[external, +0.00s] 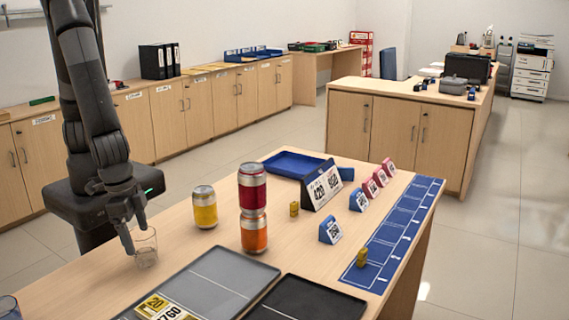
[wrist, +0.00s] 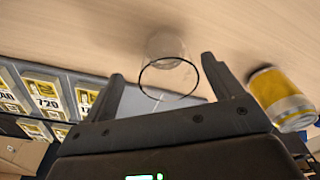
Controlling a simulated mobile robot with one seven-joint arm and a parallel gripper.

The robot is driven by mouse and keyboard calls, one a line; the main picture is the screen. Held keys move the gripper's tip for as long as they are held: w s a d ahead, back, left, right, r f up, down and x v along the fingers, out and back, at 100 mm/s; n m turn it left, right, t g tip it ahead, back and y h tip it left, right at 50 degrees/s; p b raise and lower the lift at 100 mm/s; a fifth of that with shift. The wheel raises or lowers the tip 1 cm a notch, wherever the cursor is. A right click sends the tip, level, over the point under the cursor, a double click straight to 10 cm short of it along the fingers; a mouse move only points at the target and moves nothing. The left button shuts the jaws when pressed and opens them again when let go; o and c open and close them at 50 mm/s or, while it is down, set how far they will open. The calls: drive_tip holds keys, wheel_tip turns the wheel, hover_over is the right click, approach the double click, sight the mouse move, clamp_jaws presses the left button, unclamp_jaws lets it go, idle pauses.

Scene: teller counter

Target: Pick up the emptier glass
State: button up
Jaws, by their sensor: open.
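A clear glass (external: 147,250) stands upright near the left edge of the counter, with what looks like a little content at its bottom. My gripper (external: 136,241) is open and low, with its fingers beside the glass. In the wrist view the glass (wrist: 167,70) shows between the two spread fingertips of my gripper (wrist: 162,67), its dark rim facing the camera. I cannot tell whether a finger touches it.
A yellow can (external: 205,208) stands right of the glass, and a red can (external: 252,188) is stacked on an orange can (external: 254,234). A grey tray (external: 222,278) and a black tray (external: 305,300) lie in front. A blue tray (external: 288,163) and number signs are farther back.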

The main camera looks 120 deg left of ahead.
sight(145, 247)
drive_tip(key=f, duration=0.1)
drive_tip(key=a+f, duration=0.1)
drive_tip(key=f, duration=0.1)
drive_tip(key=shift+w+a+f, duration=0.2)
drive_tip(key=shift+w+f, duration=0.1)
drive_tip(key=shift+f, duration=0.1)
drive_tip(key=shift+w+f, duration=0.1)
drive_tip(key=shift+f, duration=0.5)
drive_tip(key=shift+c, duration=0.6)
drive_tip(key=c, duration=1.1)
